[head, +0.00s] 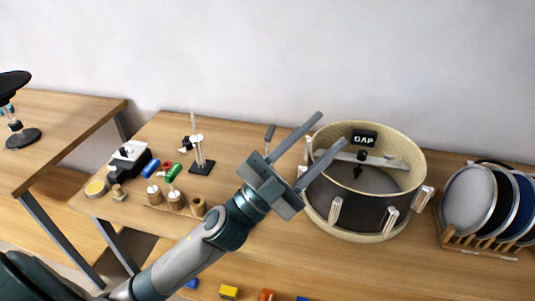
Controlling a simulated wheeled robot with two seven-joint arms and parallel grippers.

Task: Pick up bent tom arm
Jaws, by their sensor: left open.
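My left gripper (332,129) is open and empty, reaching up and right, with its fingertips in front of the left rim of a round drum shell (345,213). A short dark grey rod with a thicker top (269,133) stands just left of the gripper's upper finger. Its lower part is hidden behind the gripper; it may be the bent tom arm, but I cannot tell for sure. A thin upright stand with pale rods on a black base (201,167) is farther left, apart from the gripper. My right gripper is not in view.
A light bar (388,162) and a black GAP sign (364,137) are at the drum. A rack of round pads (470,199) stands right. Blue (150,168) and green (173,172) rolls and wooden spools (175,200) lie left.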

